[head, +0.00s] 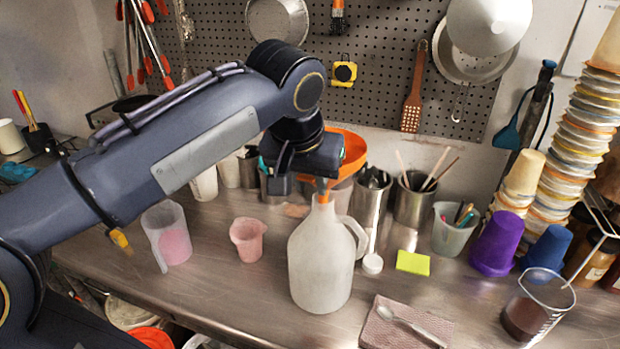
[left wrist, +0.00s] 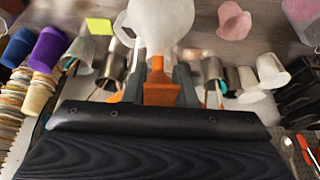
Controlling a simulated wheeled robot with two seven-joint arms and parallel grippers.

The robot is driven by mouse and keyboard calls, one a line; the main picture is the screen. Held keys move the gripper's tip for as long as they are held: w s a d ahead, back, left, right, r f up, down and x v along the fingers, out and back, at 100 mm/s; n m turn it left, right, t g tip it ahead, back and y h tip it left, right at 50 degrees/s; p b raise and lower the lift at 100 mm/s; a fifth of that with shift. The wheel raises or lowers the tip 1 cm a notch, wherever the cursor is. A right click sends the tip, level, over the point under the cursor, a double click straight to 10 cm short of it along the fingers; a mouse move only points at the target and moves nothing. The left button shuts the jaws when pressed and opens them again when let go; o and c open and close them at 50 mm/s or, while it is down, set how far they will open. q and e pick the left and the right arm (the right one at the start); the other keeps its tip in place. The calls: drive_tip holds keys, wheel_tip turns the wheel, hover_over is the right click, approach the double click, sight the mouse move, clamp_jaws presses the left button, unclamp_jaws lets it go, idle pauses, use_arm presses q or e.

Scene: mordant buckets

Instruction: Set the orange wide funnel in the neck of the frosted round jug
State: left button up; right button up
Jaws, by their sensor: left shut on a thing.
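The frosted round jug (head: 320,265) stands upright on the steel bench, its handle on the right. It also shows at the top of the left wrist view (left wrist: 162,22). The orange wide funnel (head: 354,150) is partly hidden behind my left gripper (head: 318,178). In the left wrist view my left gripper (left wrist: 157,88) is shut on an orange part of the funnel (left wrist: 160,93). The spout points down at the jug's mouth and overlaps it in the picture. I cannot tell how far it is inside the neck. My right gripper is not in view.
A white cap (head: 373,264) and a yellow-green note (head: 413,263) lie right of the jug. A pink cup (head: 248,240) and a clear pitcher (head: 168,235) stand left. Metal canisters (head: 413,204) stand behind. A folded cloth (head: 385,328) with a spoon lies in front.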

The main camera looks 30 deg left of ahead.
sight(305, 177)
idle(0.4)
use_arm(q)
drive_tip(key=shift+f+b, duration=0.7)
drive_tip(key=shift+f, duration=0.35)
drive_tip(key=shift+f, duration=0.25)
drive_tip(key=o, duration=1)
drive_tip(key=shift+o, duration=0.2)
drive_tip(key=v, duration=0.8)
